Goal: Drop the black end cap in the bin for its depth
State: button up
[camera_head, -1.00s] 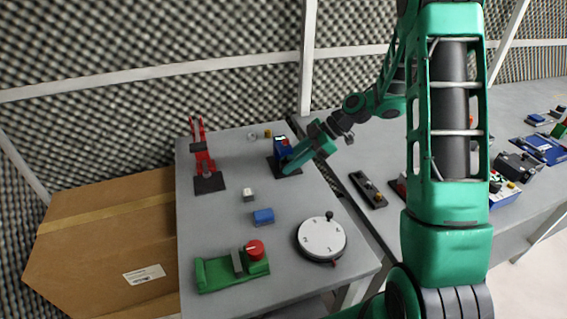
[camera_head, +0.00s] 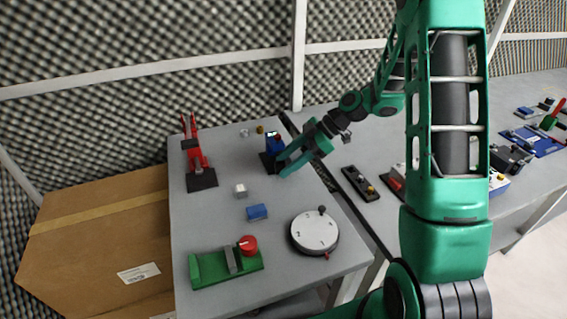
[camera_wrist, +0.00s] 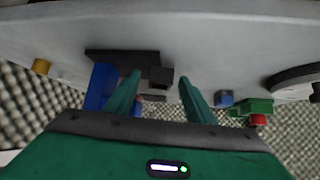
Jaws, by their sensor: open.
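My gripper (camera_head: 284,168) is at the back right of the grey table, beside a blue gauge (camera_head: 272,143) with a small display on a black base. In the wrist view the green fingers (camera_wrist: 160,78) are apart. A small dark block (camera_wrist: 160,73) shows between the fingertips, in front of the black base (camera_wrist: 112,56); I cannot tell whether it is the black end cap or part of the gauge. The blue gauge body (camera_wrist: 99,88) is left of the fingers. I cannot pick out a bin with certainty.
A red clamp (camera_head: 196,155), a small white-topped block (camera_head: 240,190), a blue block (camera_head: 257,212), a green fixture with a red knob (camera_head: 222,268) and a round dial (camera_head: 315,231) stand on the table. A cardboard box (camera_head: 100,235) is at left.

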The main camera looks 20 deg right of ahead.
jog(key=v, duration=1)
jog(key=shift+d+r, duration=0.2)
jog(key=shift+d, duration=0.1)
jog(key=s+d+r+m+h, duration=0.1)
jog(key=s+d+m+h, duration=0.2)
jog(key=s+m, duration=0.4)
jog(key=s+d+r+m+g+h, duration=0.1)
jog(key=s+d+m+h, duration=0.2)
jog(key=s+m, duration=0.5)
jog(key=s+d+r+m+h, duration=0.2)
jog(key=s+m, duration=0.5)
jog(key=s, duration=1)
jog(key=shift+s+d+g+h, duration=0.2)
jog(key=shift+d+g+h, duration=0.2)
jog(key=shift+d+h, duration=0.1)
